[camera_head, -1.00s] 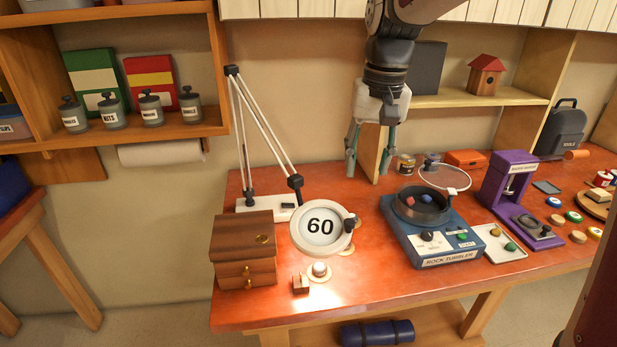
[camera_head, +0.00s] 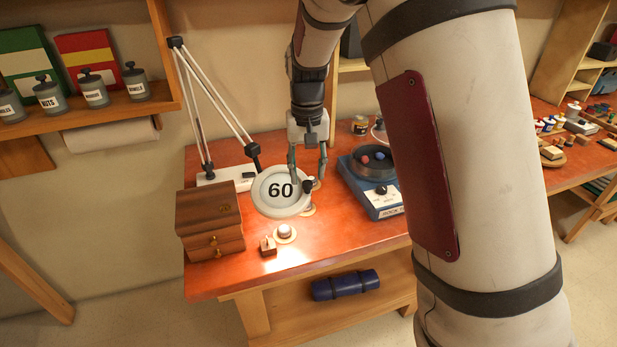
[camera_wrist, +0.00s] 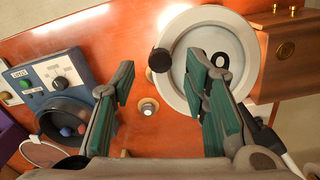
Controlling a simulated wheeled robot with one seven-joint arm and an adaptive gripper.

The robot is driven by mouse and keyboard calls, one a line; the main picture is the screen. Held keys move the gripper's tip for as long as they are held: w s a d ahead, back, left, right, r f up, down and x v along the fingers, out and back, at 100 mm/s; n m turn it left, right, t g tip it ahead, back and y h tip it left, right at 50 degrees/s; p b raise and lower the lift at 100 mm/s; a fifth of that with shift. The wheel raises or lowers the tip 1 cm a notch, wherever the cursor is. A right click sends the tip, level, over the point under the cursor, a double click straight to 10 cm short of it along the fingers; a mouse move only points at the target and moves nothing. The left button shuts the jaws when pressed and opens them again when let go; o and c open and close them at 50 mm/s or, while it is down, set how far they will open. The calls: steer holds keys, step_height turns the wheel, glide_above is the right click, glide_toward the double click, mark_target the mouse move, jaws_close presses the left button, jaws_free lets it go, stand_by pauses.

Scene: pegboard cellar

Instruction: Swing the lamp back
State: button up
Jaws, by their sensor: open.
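The lamp is a white jointed desk lamp with a round head (camera_head: 281,192) marked "60" and a small dark knob (camera_head: 308,186) on the head's right rim. Its double-rod arm (camera_head: 215,105) rises from a white base (camera_head: 226,176) at the back of the bench. My gripper (camera_head: 307,172) is open, pointing down at the right rim of the lamp head. In the wrist view my fingers (camera_wrist: 166,95) are spread wide; one overlaps the lamp head (camera_wrist: 179,68), and the knob (camera_wrist: 160,60) shows between them. I cannot tell whether the fingers touch the lamp.
A wooden drawer box (camera_head: 208,222) stands left of the lamp head. A small wooden block (camera_head: 268,246) and a round stone-like piece on a disc (camera_head: 285,233) lie in front. A blue rock tumbler (camera_head: 382,197) is to the right. My own arm link hides much of the right side.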

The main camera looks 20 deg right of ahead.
steer(key=shift+f, duration=1.4)
jaws_close()
